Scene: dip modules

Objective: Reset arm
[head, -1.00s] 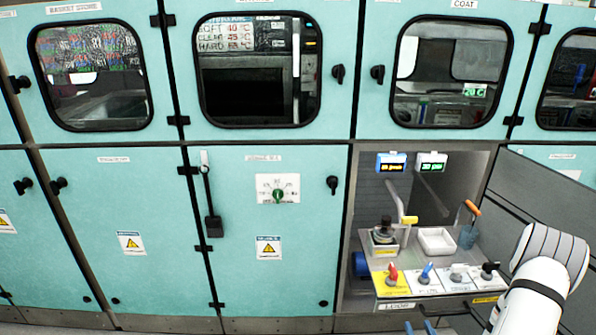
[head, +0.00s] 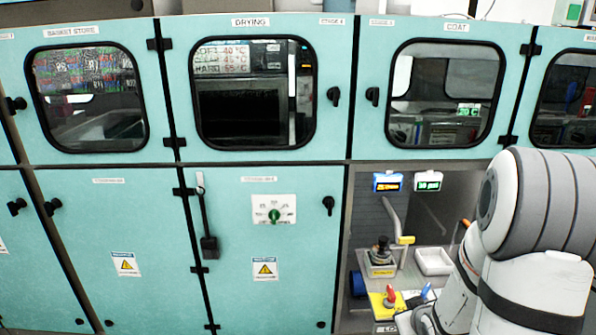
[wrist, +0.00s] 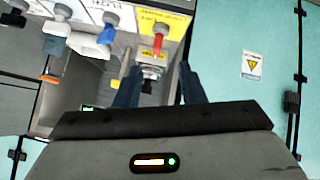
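My gripper (wrist: 158,72) shows in the wrist view with its two dark blue fingers apart. I see nothing held between them. Beyond the fingers is the control shelf, seen turned over, with a red lever (wrist: 158,42) on a yellow plate and a blue lever (wrist: 107,34). In the head view my white arm (head: 540,225) is folded large at the lower right. It hides much of the shelf's right side, and the fingers are not clear there. The red lever (head: 389,295) and blue lever (head: 426,291) show left of the arm.
Teal cabinets fill the wall, with a drying window (head: 255,95) and a coat window (head: 445,95). The open bay holds a black knob unit (head: 381,258), a white tray (head: 433,262) and two small displays (head: 388,182).

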